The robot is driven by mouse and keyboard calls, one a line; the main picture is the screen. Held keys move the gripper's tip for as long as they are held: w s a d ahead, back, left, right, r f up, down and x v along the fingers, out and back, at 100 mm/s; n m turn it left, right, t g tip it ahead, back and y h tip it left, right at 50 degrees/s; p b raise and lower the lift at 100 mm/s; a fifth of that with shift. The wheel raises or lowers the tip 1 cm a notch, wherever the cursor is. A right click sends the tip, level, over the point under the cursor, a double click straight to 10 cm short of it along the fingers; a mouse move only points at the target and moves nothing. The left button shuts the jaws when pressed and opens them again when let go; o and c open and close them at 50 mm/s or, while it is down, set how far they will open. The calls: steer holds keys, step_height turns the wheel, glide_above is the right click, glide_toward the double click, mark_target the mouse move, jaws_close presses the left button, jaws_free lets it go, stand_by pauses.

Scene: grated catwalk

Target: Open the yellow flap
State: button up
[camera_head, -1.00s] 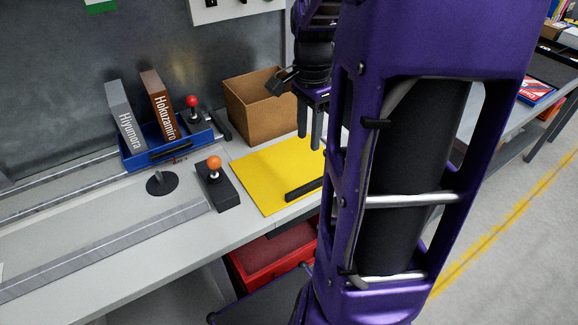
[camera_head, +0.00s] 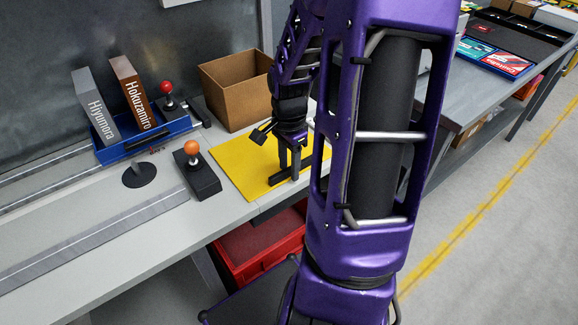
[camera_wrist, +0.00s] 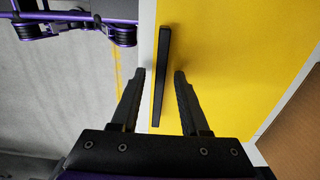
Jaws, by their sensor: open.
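The yellow flap (camera_head: 243,168) lies flat and closed in the grey worktop, with a black bar handle along its front edge. In the wrist view the flap (camera_wrist: 240,60) fills the right side, and the black handle (camera_wrist: 161,75) runs lengthwise between my fingers. My gripper (camera_head: 290,174) is open and points down over the handle. In the wrist view, my gripper's fingertips (camera_wrist: 159,74) are on either side of the handle, apart from it. I cannot tell exactly how far above the flap they are. My arm hides the right part of the flap in the head view.
An open cardboard box (camera_head: 235,90) stands behind the flap. A joystick with an orange ball (camera_head: 192,149) is left of it. A blue tray (camera_head: 143,142) with two upright books stands further left. A red bin (camera_head: 260,247) sits below the worktop.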

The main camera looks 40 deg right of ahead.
jaws_close()
stand_by(1.4)
